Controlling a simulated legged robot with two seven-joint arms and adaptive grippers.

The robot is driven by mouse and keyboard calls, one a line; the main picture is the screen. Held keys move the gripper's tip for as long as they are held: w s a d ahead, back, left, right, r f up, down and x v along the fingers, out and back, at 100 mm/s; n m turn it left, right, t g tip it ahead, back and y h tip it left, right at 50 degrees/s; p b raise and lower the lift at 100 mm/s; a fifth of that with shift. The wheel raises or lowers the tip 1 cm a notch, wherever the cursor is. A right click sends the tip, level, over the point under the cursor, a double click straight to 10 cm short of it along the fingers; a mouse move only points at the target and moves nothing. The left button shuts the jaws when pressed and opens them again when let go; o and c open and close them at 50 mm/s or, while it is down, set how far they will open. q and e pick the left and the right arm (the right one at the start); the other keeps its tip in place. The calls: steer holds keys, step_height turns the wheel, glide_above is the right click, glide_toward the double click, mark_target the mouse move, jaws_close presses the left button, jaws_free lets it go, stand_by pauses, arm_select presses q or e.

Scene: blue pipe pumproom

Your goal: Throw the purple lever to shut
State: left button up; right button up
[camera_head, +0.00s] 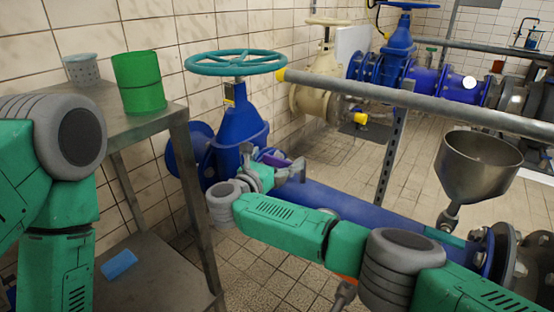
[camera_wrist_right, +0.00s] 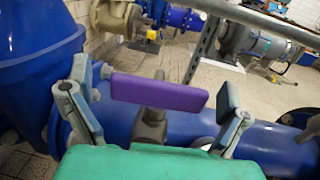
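The purple lever (camera_head: 277,160) sits on top of the blue pipe (camera_head: 345,208), just right of the blue gate valve (camera_head: 240,125). In the right wrist view the lever (camera_wrist_right: 158,93) is a flat purple bar on a grey stem (camera_wrist_right: 150,125), running left to right roughly along the pipe. My right gripper (camera_head: 280,174) is at the lever and partly hides it in the head view. In the wrist view its fingers (camera_wrist_right: 154,104) are spread wide, one near each end of the lever; I cannot tell whether either touches it. My left arm shows at the left, but its gripper is out of view.
A teal handwheel (camera_head: 236,63) tops the blue valve. A metal table (camera_head: 100,122) at left holds a green can (camera_head: 138,82) and a grey perforated cup (camera_head: 82,70). A grey rail (camera_head: 420,103) crosses behind the lever. A metal funnel (camera_head: 478,170) stands at right.

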steer(key=shift+s+a, duration=0.1)
steer(key=v, duration=1.1)
steer(key=shift+s+a+f, duration=0.1)
steer(key=shift+s+a, duration=0.15)
steer(key=shift+s, duration=0.1)
